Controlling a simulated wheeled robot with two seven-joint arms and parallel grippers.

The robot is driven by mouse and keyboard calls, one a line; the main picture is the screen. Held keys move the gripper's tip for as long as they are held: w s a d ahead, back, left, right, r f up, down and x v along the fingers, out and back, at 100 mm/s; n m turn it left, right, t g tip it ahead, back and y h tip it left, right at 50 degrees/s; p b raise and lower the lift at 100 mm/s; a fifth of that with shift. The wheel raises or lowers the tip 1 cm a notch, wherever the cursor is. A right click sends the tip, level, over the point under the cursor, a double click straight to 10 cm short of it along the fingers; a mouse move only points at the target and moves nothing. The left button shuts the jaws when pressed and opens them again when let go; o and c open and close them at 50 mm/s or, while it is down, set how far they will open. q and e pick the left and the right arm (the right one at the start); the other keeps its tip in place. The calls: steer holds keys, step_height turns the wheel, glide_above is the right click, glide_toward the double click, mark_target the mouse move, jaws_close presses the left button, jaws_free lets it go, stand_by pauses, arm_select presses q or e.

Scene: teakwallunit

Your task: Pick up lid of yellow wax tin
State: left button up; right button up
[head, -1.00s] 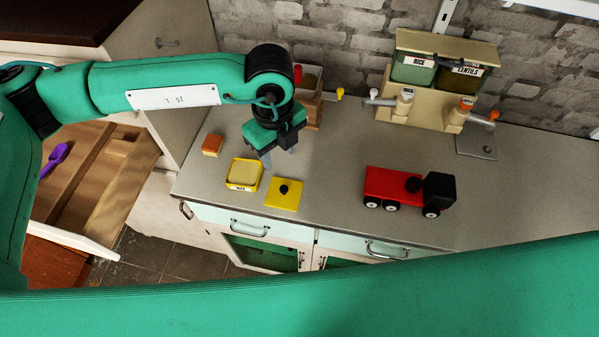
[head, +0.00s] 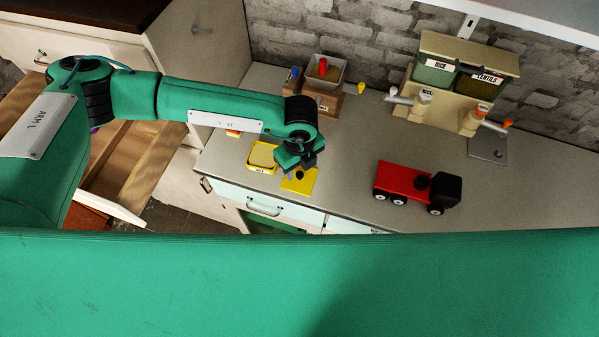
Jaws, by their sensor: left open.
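The yellow lid (head: 297,184) is a flat square with a dark knob, lying on the grey counter near its front edge. The yellow wax tin (head: 261,157) stands open just to its left, with pale yellow wax inside and a label on its front. My left gripper (head: 300,170) is open and points down over the lid, close to the knob. It covers the lid's back part, and I cannot tell whether the fingers touch the knob. My right gripper is not in view.
A red and black toy truck (head: 409,184) stands to the right on the counter (head: 345,150). A wooden box (head: 324,88) and a dispenser with rice and lentils (head: 455,80) stand at the back. An orange block (head: 233,133) is partly hidden behind my left arm.

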mark_target(300, 176)
arm_select(q)
steer(key=shift+f+p, duration=0.45)
steer(key=shift+f, duration=0.9)
jaws_close()
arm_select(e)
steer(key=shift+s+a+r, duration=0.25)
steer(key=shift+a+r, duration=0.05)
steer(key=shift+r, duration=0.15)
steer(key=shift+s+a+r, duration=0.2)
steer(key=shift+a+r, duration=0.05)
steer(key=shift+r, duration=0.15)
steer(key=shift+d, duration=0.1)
arm_select(q)
steer(key=shift+r, duration=0.1)
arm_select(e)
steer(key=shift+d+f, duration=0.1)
